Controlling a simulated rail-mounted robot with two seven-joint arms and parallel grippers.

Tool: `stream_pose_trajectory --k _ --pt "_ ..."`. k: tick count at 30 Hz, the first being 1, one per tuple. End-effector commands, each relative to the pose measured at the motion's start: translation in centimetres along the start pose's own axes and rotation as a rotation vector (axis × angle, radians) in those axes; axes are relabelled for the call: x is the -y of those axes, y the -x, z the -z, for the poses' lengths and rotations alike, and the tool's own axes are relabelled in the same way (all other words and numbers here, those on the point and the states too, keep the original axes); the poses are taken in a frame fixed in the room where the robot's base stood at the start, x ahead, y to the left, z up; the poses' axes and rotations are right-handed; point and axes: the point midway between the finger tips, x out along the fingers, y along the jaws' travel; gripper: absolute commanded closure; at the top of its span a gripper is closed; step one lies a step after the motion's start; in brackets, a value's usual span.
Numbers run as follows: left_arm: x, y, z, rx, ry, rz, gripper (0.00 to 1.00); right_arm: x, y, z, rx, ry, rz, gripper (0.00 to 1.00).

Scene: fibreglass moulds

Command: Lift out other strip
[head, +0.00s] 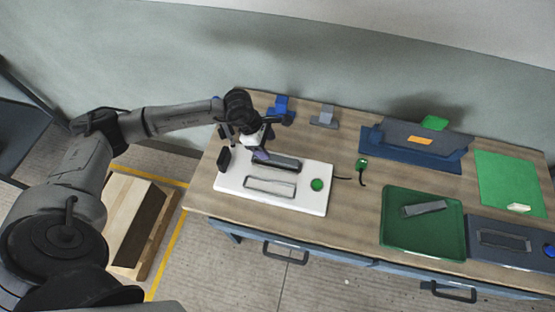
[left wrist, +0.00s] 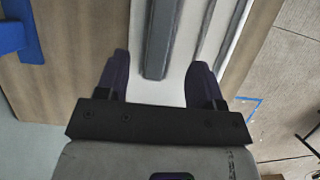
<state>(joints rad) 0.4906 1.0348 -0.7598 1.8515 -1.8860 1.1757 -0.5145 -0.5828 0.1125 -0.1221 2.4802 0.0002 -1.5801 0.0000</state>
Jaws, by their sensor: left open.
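A white board (head: 229,186) lies on the left part of the wooden table. A dark grey strip (head: 284,164) lies along its far side; a pale grey long shape (head: 268,187), strip or empty mould, lies nearer the front. My left gripper (head: 261,153) is open above the left end of the dark strip. In the left wrist view, the dark strip (left wrist: 162,40) runs between and ahead of the open fingers (left wrist: 160,75), apart from both. The pale shape (left wrist: 213,35) is to its right. Another grey strip (head: 424,209) lies in the green tray (head: 392,232). My right gripper does not show.
A green button (head: 317,184) sits on the board's right end. A dark tray (head: 482,258) with a grey strip is at the front right. Blue (head: 281,108) and grey (head: 324,115) blocks, a blue stand (head: 400,152) and a green mat (head: 510,180) are farther back.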

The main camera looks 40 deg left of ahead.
Motion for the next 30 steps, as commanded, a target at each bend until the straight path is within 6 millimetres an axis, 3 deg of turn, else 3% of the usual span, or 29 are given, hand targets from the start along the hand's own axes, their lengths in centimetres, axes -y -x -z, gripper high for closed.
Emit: stream_pose_trajectory --k 3,11,21,30 --pt "0.0 -1.4 -0.1 0.002 0.002 0.001 0.38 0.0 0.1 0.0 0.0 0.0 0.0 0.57" --pt "0.0 -2.6 -0.1 0.001 0.001 0.001 0.38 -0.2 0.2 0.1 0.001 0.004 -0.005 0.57" --pt "0.1 -6.7 -0.2 0.001 0.002 0.002 0.38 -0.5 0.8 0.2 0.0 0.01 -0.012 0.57" --pt "0.1 -7.4 -0.2 0.001 0.0 0.0 0.38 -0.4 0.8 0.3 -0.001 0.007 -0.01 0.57"
